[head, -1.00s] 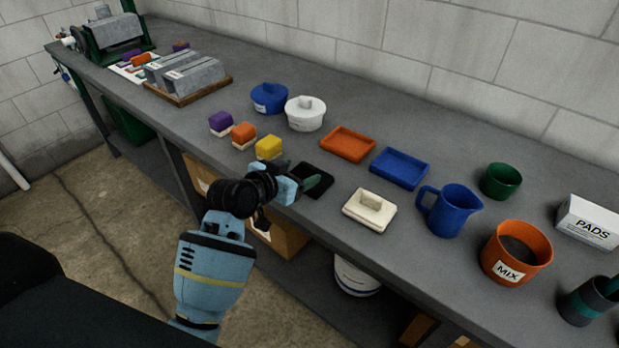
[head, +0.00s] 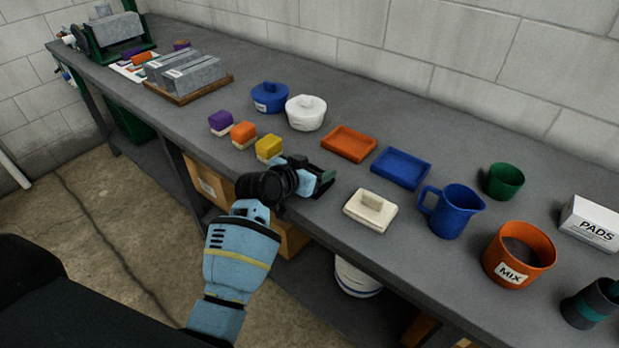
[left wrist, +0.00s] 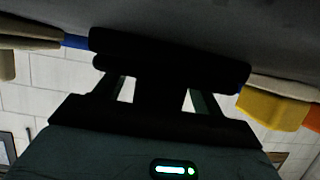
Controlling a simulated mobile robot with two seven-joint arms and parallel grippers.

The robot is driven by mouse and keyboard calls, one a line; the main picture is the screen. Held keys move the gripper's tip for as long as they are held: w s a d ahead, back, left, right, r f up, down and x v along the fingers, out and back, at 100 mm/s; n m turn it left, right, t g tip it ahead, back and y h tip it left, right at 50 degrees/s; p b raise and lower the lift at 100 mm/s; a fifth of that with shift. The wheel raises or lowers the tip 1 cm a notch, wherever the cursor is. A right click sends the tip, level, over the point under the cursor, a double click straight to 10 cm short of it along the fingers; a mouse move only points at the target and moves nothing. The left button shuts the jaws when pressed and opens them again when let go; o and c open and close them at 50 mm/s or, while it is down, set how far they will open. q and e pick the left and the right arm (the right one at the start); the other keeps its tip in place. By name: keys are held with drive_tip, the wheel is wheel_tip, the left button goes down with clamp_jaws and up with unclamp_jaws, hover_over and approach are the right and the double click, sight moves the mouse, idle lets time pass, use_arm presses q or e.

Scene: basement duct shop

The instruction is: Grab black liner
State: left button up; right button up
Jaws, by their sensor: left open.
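The black liner is a small dark tray-like piece near the front edge of the bench. In the head view my left gripper now covers most of it. In the left wrist view a dark slab that looks like the liner (left wrist: 170,62) lies across the picture in front of the fingers. My left gripper (head: 323,182) is open, low over the bench edge at the liner. I cannot tell whether the fingers touch it. My right gripper is not in view.
Behind are an orange tray (head: 348,144) and a blue tray (head: 400,168). A blue jug (head: 455,211) stands further right.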

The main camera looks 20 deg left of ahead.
use_arm(q)
drive_tip(key=shift+c, duration=0.3)
drive_tip(key=c, duration=1)
drive_tip(key=shift+r, duration=0.15)
drive_tip(key=shift+r, duration=0.6)
wheel_tip(320, 180, up, 2)
drive_tip(key=shift+r, duration=0.2)
drive_tip(key=shift+s+a+r, duration=0.2)
drive_tip(key=shift+s+a, duration=0.55)
drive_tip(key=shift+s, duration=1.8)
drive_tip(key=shift+s+a+r, duration=0.2)
drive_tip(key=shift+s+a, duration=0.6)
drive_tip(key=shift+s, duration=1.8)
drive_tip(key=shift+s+a+r, duration=0.2)
drive_tip(key=shift+s+a, duration=0.55)
drive_tip(key=shift+s, duration=1.8)
